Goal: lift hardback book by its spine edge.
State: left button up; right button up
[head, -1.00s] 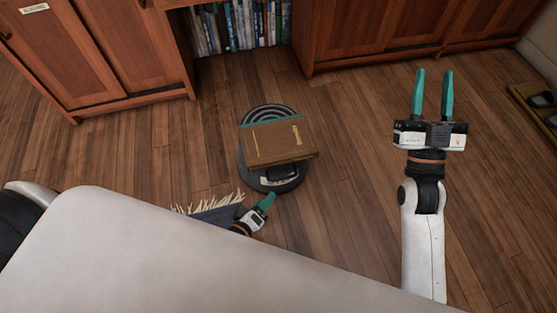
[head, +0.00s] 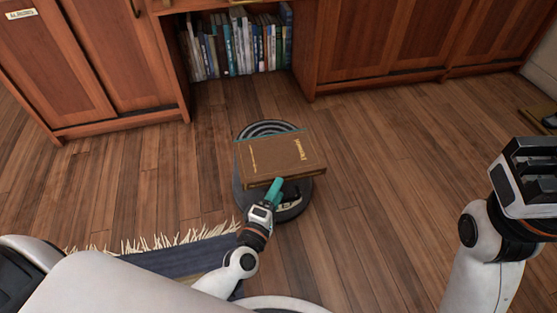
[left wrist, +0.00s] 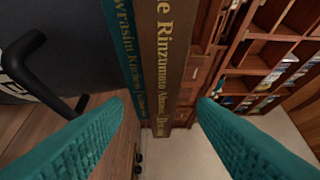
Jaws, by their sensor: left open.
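A brown hardback book (head: 278,155) with gold lettering lies flat on a dark round stand (head: 240,195). A teal edge shows along its far side. In the left wrist view, the brown spine (left wrist: 172,50) runs beside a teal spine (left wrist: 125,45), which lies on the stand's side. My left gripper (head: 276,188) is at the book's near edge. In the left wrist view its teal fingers (left wrist: 161,105) are apart, with the spines showing between and beyond them; I cannot tell whether they touch. My right gripper (head: 535,165) is at the far right, its fingers not clearly visible.
A fringed dark rug (head: 180,258) lies on the wooden floor at lower left. Wooden cabinets (head: 400,45) and a shelf of books (head: 235,45) stand at the back. A black handle (left wrist: 35,70) shows beside the books. Floor right of the stand is clear.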

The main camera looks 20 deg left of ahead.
aim_at(284, 178)
pick_arm(q)
jog(key=w+b, duration=0.1)
jog(key=w, duration=0.4)
jog(key=shift+w+d+r+b, duration=0.1)
jog(key=shift+w+b, duration=0.05)
jog(key=shift+b, duration=0.15)
grip_shut()
jog(key=shift+r, duration=0.15)
